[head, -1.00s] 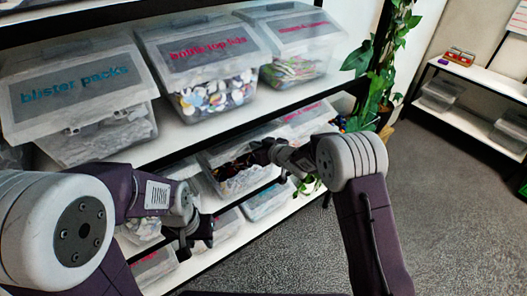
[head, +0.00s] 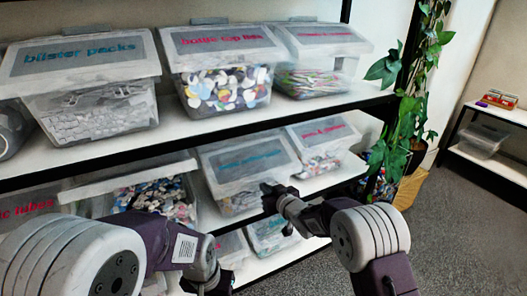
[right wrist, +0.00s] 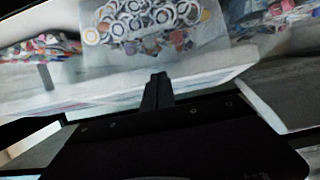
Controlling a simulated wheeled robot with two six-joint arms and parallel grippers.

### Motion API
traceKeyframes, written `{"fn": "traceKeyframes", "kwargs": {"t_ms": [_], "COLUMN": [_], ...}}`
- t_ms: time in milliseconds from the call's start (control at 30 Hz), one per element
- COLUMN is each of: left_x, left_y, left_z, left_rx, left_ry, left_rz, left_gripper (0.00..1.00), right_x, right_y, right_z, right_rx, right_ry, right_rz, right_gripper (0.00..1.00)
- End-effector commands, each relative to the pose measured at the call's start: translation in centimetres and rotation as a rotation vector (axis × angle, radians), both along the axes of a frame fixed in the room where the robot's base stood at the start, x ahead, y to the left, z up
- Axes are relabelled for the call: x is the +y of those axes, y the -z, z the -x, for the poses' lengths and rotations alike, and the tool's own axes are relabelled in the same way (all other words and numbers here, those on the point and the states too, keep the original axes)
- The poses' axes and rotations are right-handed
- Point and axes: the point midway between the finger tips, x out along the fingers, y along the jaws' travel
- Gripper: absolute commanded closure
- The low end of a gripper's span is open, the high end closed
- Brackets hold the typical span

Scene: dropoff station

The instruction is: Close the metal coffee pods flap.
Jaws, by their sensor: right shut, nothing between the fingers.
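A clear bin on the middle shelf has a grey flap with a teal label (head: 252,160). The label is too blurred to read, but this seems to be the coffee pods bin. Its flap lies down over the top, and I cannot tell if it sits fully flush. My right gripper (head: 272,190) is shut and empty just in front of this bin's lower right side. In the right wrist view its shut fingers (right wrist: 158,85) point at a clear bin of round pods (right wrist: 150,25). My left gripper (head: 218,284) is low, partly hidden by its arm; its jaws are unclear.
A bin with mixed contents (head: 155,195) stands to the left, and a red-labelled bin (head: 322,130) to the right. The upper shelf (head: 190,120) runs close above. A plant (head: 405,120) stands at the shelf's right end. Floor (head: 440,225) is free at right.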

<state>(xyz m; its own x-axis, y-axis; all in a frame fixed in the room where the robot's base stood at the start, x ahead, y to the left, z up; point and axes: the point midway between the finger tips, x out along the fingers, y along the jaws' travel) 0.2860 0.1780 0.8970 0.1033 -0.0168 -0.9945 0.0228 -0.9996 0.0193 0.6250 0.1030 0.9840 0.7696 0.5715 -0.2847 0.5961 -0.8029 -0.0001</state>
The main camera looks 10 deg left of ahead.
Motion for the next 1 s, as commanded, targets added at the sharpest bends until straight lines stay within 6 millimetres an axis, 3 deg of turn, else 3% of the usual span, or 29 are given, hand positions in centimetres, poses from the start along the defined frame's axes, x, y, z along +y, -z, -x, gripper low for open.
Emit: {"fn": "traceKeyframes", "kwargs": {"t_ms": [33, 300, 1000], "left_x": [0.0, 0.0, 0.0], "left_y": [0.7, 1.6, 2.0], "left_z": [0.0, 0.0, 0.0], "left_rx": [0.0, 0.0, 0.0], "left_ry": [0.0, 0.0, 0.0], "left_rz": [0.0, 0.0, 0.0], "left_gripper": [0.64, 0.64, 0.64], "right_x": [0.1, 0.3, 0.4], "right_y": [0.9, 2.3, 2.8], "right_z": [-0.1, -0.4, -0.4], "right_rx": [0.001, 0.003, 0.003], "right_ry": [0.0, 0.0, 0.0], "right_rz": [0.001, 0.002, 0.002], "right_gripper": [1.0, 1.0, 1.0]}}
